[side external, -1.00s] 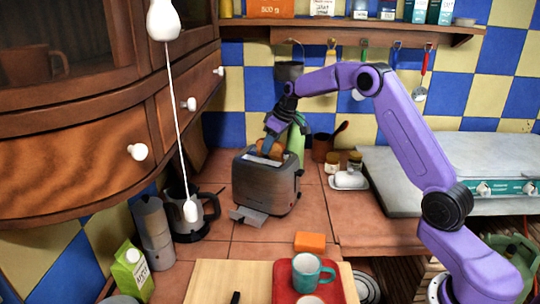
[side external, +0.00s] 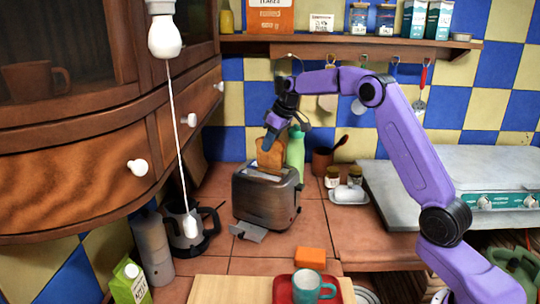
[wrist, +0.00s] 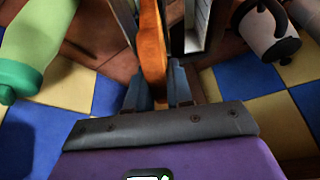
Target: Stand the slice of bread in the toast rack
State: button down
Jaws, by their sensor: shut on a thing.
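The slice of bread (side external: 270,154) is upright, brown and toasted-looking. It is held just above the slots of the grey toaster (side external: 262,200), and I cannot tell whether its lower edge is clear of them. My gripper (side external: 272,138) is shut on its upper part from above. In the wrist view the bread (wrist: 152,45) shows edge-on between the two fingers of my gripper (wrist: 157,88), with what looks like the toaster's pale slot (wrist: 197,22) beside it. I cannot make out a toast rack in either view.
A green bottle (side external: 296,152) stands close behind the toaster; it also shows in the wrist view (wrist: 35,45). A kettle (side external: 190,226) and a moka pot (side external: 152,248) stand to the left. An orange block (side external: 311,257) and a red tray (side external: 282,290) lie in front. A lamp pull cord hangs at the left.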

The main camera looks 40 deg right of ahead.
notch_tip(320, 180, up, 4)
jog(key=shift+a+f, duration=0.1)
jog(key=shift+a, duration=0.05)
jog(key=s+a+f+n+g+y, duration=0.1)
jog(key=s+a+f+n+g, duration=0.15)
jog(key=s+a+n, duration=0.75)
jog(key=s+a+f+n+g+y, duration=0.2)
jog(key=a+f+n, duration=0.1)
jog(key=a, duration=1.2)
jog(key=s+a+f+n+g+h, duration=0.1)
jog(key=s+a+f+n, duration=0.1)
jog(key=s+a+n, duration=0.45)
jog(key=s+a+f+n+g+h, duration=0.1)
jog(key=s+n, duration=0.2)
jog(key=s, duration=0.6)
jog(key=s+a+f+n+g+h, duration=0.15)
jog(key=s+a+n, duration=0.25)
jog(key=s, duration=0.4)
jog(key=a+r+n+h, duration=0.55)
jog(key=a+n, duration=0.55)
jog(key=n, duration=0.4)
notch_tip(320, 180, down, 12)
jog(key=y, duration=0.1)
jog(key=shift+a+f+t, duration=0.15)
jog(key=shift+a+t, duration=0.05)
jog(key=shift+t, duration=0.1)
